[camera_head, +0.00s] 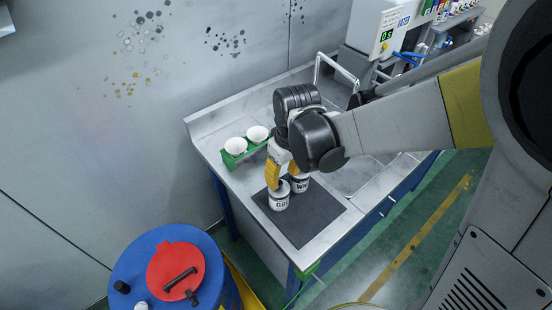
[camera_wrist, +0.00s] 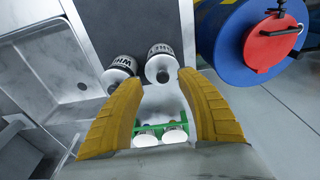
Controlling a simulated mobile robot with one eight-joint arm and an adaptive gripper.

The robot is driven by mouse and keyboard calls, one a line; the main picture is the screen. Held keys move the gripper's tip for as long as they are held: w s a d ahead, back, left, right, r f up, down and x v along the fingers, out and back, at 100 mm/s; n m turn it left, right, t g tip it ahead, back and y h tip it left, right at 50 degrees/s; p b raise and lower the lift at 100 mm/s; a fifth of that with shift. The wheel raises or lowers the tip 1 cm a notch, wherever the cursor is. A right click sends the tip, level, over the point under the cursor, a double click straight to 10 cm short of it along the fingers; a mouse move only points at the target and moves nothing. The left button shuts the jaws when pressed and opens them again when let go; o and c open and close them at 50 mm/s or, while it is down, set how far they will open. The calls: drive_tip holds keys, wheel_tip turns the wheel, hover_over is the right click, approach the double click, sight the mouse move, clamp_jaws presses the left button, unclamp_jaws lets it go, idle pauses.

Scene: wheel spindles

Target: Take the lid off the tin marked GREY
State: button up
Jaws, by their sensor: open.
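The tin whose visible letters begin GR (camera_head: 279,202) stands upright on the dark mat (camera_head: 318,216). It is white with black letters, and its upper part is partly hidden by my gripper in the head view. In the wrist view this tin (camera_wrist: 161,66) shows a pale top, and the lid's edge is hard to make out. My gripper (camera_head: 282,180) has orange fingers and is open and empty, just above the tin. In the wrist view the tin lies ahead of the gap between the fingertips (camera_wrist: 161,80).
A second white tin marked WH (camera_wrist: 119,72) stands close beside the first. Two white cups (camera_head: 235,146) sit in a green holder (camera_head: 231,160) on the bench. A sink (camera_wrist: 60,65) lies beside the mat. A blue drum (camera_head: 135,262) with a red lid (camera_head: 163,262) stands off the bench.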

sight(279, 183)
drive_tip(key=f, duration=0.1)
drive_tip(key=f+b, duration=0.1)
drive_tip(key=f, duration=0.1)
drive_tip(key=a+f, duration=0.1)
drive_tip(key=shift+w+f+b, duration=0.3)
drive_tip(key=shift+w+b, duration=0.05)
drive_tip(key=shift+w, duration=0.05)
drive_tip(key=shift+r, duration=0.1)
clamp_jaws()
